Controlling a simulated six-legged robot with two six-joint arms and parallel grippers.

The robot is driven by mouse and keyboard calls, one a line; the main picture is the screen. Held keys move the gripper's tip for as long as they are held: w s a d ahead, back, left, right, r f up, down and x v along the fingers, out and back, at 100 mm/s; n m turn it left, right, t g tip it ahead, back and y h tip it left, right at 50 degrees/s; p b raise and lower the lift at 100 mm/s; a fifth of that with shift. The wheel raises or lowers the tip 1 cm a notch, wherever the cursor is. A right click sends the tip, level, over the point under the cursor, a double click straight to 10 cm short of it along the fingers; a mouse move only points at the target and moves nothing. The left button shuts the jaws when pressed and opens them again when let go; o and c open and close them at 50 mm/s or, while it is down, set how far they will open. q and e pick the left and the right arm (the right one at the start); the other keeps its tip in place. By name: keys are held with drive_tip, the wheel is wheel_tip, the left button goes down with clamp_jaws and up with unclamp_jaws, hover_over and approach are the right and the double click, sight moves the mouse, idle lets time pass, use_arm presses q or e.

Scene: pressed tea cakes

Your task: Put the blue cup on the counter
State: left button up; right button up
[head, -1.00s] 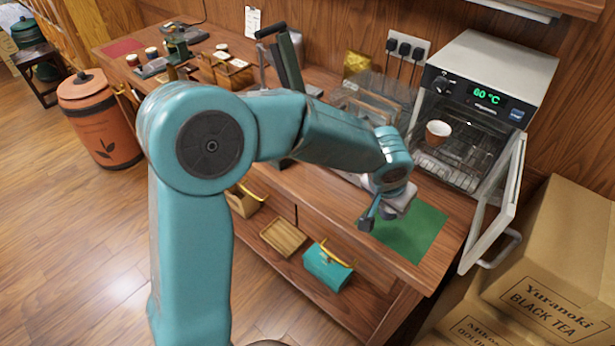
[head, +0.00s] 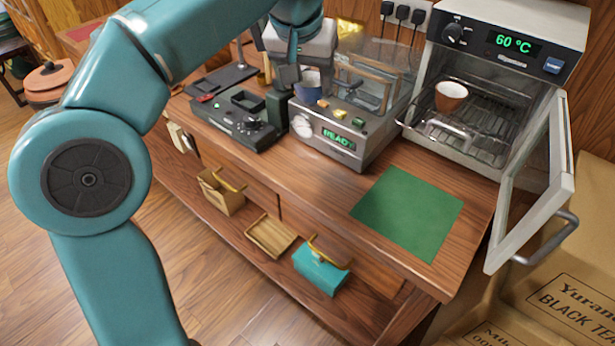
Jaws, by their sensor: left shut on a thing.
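The blue cup (head: 309,85) shows small in the head view, just below my left gripper (head: 297,78) and partly hidden by it. The gripper is shut on the cup and holds it at the left side of a grey machine with a READY display (head: 338,137). I cannot tell whether the cup's base touches the machine. The wooden counter (head: 388,160) runs across the middle, with bare wood around a green mat (head: 407,212). My right gripper is not in view.
A warming oven (head: 507,45) reading 60 °C stands open at the right, with a brown cup (head: 450,96) on its rack. Its open door (head: 533,185) juts out beside the counter. A black device (head: 237,120) stands left of the machine. The green mat is clear.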

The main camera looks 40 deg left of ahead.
use_arm(q)
wheel_tip(320, 180, down, 18)
drive_tip(key=b, duration=0.5)
drive_tip(key=shift+a, duration=0.1)
drive_tip(key=shift+w+a+f, duration=0.1)
drive_tip(key=shift+f, duration=0.35)
drive_tip(key=shift+r, duration=0.1)
drive_tip(key=o, duration=1)
drive_tip(key=shift+f, duration=0.2)
drive_tip(key=shift+o, duration=0.2)
